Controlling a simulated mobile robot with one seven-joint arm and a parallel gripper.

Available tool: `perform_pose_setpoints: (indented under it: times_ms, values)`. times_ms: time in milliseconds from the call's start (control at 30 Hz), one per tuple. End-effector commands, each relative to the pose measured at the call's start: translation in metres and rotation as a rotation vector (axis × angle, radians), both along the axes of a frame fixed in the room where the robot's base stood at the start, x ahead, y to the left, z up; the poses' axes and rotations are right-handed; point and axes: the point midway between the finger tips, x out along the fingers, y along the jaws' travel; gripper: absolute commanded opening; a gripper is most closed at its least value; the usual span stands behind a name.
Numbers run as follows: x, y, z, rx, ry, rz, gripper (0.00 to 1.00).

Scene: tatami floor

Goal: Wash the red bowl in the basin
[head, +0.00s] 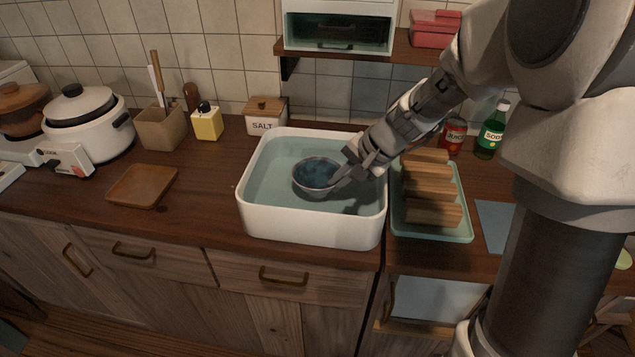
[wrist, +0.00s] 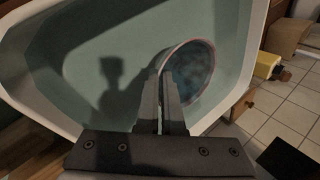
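The bowl (head: 316,172) is inside the white basin (head: 310,229), which holds pale greenish water. The bowl looks dark grey-blue and speckled inside, with a thin reddish rim in the wrist view (wrist: 196,75); little red shows on it. My gripper (head: 338,183) reaches into the basin from the right. Its fingers (wrist: 163,84) are close together at the bowl's rim and appear shut on it. The fingers hide the near part of the rim. I cannot tell whether the bowl touches the basin's bottom.
A wooden plate (head: 141,186) lies left, with bare counter between. A shelf (head: 365,47) hangs above.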

Motion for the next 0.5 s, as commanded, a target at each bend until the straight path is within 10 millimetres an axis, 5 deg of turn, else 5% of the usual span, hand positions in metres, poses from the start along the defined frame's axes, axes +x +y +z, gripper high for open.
perform_pose_setpoints:
  times_ms: [500]
  values:
    - [0.000, 0.000, 0.047, 0.000, -0.002, 0.001, 0.00]
